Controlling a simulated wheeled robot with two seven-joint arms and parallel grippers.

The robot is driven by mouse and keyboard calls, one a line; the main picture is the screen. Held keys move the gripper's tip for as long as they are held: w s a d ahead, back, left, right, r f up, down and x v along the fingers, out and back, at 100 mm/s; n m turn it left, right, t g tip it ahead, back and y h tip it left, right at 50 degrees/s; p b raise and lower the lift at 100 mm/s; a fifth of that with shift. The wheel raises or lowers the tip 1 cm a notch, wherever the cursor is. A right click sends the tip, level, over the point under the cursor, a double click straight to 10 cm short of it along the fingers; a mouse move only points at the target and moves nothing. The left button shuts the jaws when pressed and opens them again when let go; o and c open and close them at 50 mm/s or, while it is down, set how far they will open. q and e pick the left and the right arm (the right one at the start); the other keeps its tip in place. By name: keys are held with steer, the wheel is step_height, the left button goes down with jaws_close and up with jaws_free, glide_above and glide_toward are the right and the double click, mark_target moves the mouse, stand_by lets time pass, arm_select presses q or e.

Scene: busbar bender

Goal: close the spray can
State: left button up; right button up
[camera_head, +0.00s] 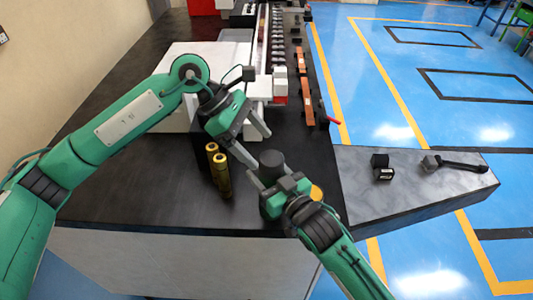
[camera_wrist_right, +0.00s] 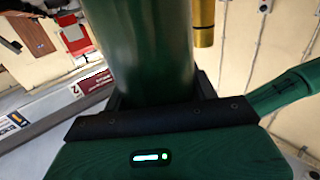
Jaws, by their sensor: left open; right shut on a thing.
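The spray can is a dark green cylinder (camera_wrist_right: 145,50) in the right wrist view, filling the middle between the jaws. Its dark grey top (camera_head: 272,160) shows in the head view; whether that is a cap cannot be told. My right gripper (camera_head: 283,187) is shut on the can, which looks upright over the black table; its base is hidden. My left gripper (camera_head: 259,148) is open, its two fingers pointing down right, close to the can's top. Whether a finger touches the top cannot be told.
Gold cylinders (camera_head: 219,170) stand just left of the can. A white machine part (camera_head: 195,65) and a rail with orange bars (camera_head: 302,62) lie behind. A small black block (camera_head: 381,167) and a dark-handled tool (camera_head: 455,163) lie on the grey slab at right.

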arm_select(q)
steer(key=v, duration=0.6)
steer(key=shift+a+r, duration=0.2)
steer(key=shift+r, duration=0.1)
arm_select(e)
steer(key=o, duration=1.5)
steer(key=shift+c, duration=0.2)
arm_select(q)
steer(key=shift+f+b, duration=2.2)
arm_select(e)
steer(key=v, duration=1.3)
steer(key=shift+s+d, duration=0.25)
steer(key=shift+s, duration=0.1)
